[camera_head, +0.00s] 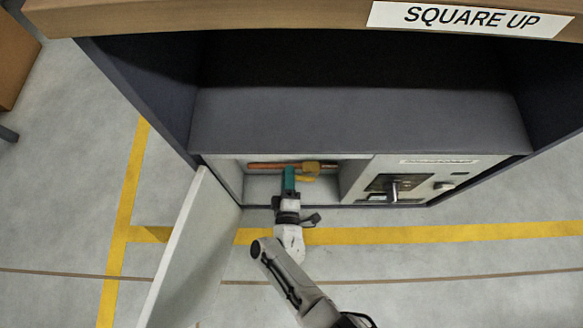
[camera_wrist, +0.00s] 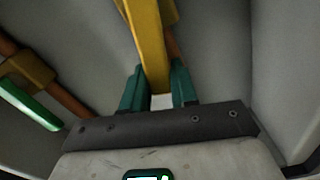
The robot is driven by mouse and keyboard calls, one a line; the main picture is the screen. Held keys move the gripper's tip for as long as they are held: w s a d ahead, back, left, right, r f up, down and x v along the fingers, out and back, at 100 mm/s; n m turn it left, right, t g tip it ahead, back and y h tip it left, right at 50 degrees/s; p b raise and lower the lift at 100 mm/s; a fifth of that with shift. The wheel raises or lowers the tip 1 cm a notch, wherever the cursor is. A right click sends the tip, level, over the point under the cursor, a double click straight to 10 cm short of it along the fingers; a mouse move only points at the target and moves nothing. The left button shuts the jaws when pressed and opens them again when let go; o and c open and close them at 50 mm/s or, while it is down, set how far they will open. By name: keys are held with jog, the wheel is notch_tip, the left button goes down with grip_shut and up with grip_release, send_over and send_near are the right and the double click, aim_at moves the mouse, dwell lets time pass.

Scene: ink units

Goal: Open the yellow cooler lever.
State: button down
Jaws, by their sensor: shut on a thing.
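The yellow lever (camera_wrist: 148,45) runs down between the two teal fingers of my gripper (camera_wrist: 157,85) in the wrist view. The fingers are shut on its lower end. In the head view my gripper (camera_head: 289,178) reaches into the open compartment, and a short piece of the yellow lever (camera_head: 306,179) shows to the right of the fingers. Behind it is a brass valve body (camera_head: 312,167) on a copper pipe (camera_head: 265,165). The wrist view shows the copper pipe (camera_wrist: 172,48) behind the lever; the lever's pivot is not clearly seen.
A green lever (camera_wrist: 30,107) by another brass fitting (camera_wrist: 28,68) lies at the left in the wrist view. The open cabinet door (camera_head: 192,258) stands left of my arm. A dark counter overhangs above.

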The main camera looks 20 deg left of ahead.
jog(key=shift+a+f+n+b, duration=0.1)
jog(key=shift+f+n+b, duration=0.2)
jog(key=shift+f+n, duration=0.45)
jog(key=shift+r+n, duration=0.1)
jog(key=shift+n, duration=0.15)
jog(key=c, duration=1)
grip_release()
jog(key=shift+o, duration=0.2)
jog(key=p+v, duration=0.3)
jog(key=v, duration=0.8)
jog(key=shift+r, duration=0.1)
